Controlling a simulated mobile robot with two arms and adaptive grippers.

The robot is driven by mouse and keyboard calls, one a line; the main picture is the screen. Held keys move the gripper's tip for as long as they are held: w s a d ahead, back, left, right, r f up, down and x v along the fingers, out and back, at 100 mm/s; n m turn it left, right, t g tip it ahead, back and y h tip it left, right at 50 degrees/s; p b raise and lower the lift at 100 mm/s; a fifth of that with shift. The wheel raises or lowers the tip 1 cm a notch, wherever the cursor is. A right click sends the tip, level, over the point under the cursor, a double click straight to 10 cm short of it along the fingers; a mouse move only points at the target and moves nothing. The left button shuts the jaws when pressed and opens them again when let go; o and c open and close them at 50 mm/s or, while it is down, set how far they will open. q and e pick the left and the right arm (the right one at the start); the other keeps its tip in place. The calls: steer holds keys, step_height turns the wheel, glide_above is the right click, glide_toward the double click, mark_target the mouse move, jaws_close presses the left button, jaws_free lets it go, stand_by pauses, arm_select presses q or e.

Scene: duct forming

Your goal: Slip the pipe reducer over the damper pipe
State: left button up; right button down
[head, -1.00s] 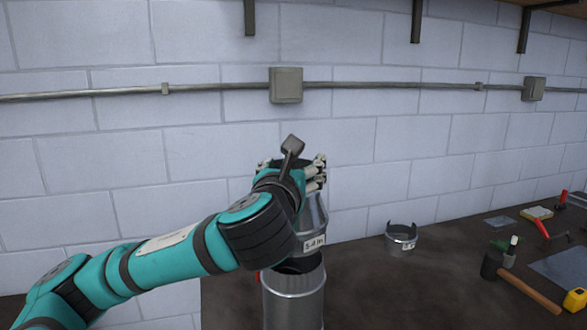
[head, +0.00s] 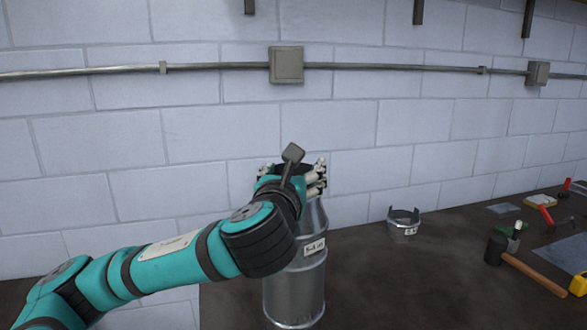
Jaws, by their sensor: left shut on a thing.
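My left gripper (head: 296,178) is shut on the pipe reducer (head: 315,215), a shiny grey metal cone with a white size label low on its side. The fingers are around its narrow upper end, partly hidden by my own wrist. The damper pipe (head: 296,297), a bright metal cylinder, stands upright on the bench directly below. The reducer is in line with the pipe and its wide lower end meets the pipe's top, with no gap visible between them. My forearm hides the left side of this joint. My right gripper is not in view.
A short metal collar (head: 403,222) with a label stands on the dark bench (head: 390,285) to the right. A hammer (head: 520,268), a yellow tape measure (head: 578,285) and other tools lie farther right. A block wall with conduit (head: 400,66) is behind.

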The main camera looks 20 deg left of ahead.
arm_select(q)
steer(key=shift+s, duration=0.1)
stand_by(0.3)
steer(key=o, duration=1.7)
steer(key=s, duration=0.5)
steer(key=s+d, duration=0.1)
steer(key=s, duration=0.1)
steer(key=shift+s, duration=0.2)
